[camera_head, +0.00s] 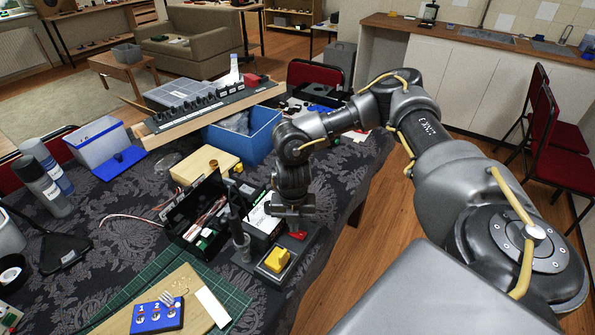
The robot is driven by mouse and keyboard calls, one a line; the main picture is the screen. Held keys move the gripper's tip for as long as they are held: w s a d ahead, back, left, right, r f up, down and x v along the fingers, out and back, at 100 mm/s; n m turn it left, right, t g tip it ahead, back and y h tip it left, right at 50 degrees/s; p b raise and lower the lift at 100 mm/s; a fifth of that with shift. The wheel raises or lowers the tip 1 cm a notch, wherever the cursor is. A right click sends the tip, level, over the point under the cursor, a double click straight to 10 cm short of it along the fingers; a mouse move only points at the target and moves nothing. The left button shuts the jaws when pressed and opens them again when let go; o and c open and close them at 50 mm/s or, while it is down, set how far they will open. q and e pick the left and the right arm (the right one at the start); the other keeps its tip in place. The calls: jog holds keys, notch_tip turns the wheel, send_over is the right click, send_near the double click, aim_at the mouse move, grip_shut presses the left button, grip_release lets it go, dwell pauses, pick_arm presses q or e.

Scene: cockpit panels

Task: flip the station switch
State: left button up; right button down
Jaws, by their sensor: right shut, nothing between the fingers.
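The grey soldering-type station (247,268) stands near the table's front edge, with an upright dark holder and a yellow block (277,259) on it. A small red part (298,235), seemingly its switch, shows at the station's right side. My right gripper (294,226) points down directly over this side, shut and empty, with its tips close to the red part. I cannot tell whether they touch it, and the gripper partly hides the station's face. The switch position is too small to read. My left gripper is not in view.
An open black case (190,215) with wires stands left of the station. A blue bin (262,138) and a wooden block (205,165) are behind it. A green mat (235,298) and a blue numbered box (157,315) lie in front. Floor is open right of the table.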

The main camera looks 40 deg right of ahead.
notch_tip(320, 180, up, 7)
jog(key=p, duration=0.6)
jog(key=shift+a+f, duration=0.1)
dwell(0.5)
